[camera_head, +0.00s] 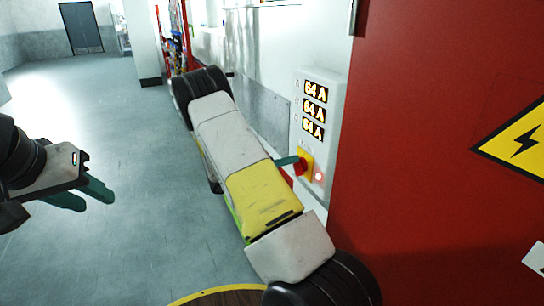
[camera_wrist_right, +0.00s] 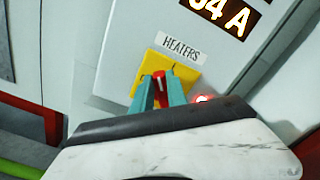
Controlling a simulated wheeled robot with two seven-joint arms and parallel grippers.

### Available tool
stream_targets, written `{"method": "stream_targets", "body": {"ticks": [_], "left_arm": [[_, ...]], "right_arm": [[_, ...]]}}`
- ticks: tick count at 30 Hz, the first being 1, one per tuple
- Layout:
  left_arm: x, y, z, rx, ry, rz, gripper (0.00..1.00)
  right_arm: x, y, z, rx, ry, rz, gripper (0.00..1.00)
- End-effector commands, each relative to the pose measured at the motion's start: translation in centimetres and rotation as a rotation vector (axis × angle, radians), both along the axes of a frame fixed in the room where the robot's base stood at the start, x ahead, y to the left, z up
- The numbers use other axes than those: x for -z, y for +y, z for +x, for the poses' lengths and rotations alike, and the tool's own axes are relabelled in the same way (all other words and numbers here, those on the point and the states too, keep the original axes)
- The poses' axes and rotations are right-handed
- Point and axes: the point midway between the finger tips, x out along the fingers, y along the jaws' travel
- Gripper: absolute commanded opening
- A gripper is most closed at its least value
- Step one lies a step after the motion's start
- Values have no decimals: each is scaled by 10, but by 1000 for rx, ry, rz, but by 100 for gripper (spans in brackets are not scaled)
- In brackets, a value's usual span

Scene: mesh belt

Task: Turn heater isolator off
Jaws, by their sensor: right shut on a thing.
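The heater isolator is a yellow plate (camera_head: 308,155) with a red knob (camera_head: 302,165), low on a pale grey panel. In the right wrist view its yellow plate (camera_wrist_right: 188,72) sits under a "HEATERS" label (camera_wrist_right: 181,45). My right gripper (camera_head: 296,161) is at the isolator; in the wrist view its teal fingers (camera_wrist_right: 161,93) are closed on either side of the red knob (camera_wrist_right: 162,74). The fingers partly hide the knob, so its exact setting is unclear. My left gripper (camera_head: 92,197) hangs free at the left, its teal fingers apart and empty.
The panel's three displays (camera_head: 314,112) each read 64 A. A red indicator light (camera_head: 318,176) glows beside the isolator. A large red cabinet (camera_head: 430,130) with a yellow warning sign (camera_head: 522,140) stands close on the right. The floor (camera_head: 110,110) at left is clear.

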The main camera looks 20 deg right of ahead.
Motion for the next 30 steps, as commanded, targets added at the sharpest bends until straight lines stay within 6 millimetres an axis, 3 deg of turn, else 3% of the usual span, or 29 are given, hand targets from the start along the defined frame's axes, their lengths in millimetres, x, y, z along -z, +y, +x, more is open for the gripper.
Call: {"method": "stream_targets", "body": {"ticks": [18,30], "left_arm": [[0,0,0,0,0,0,36],[0,0,0,0,0,0,36]], "right_arm": [[12,2,9,-3,577,-45,0],[19,2,10,-3,838,-64,0]]}}
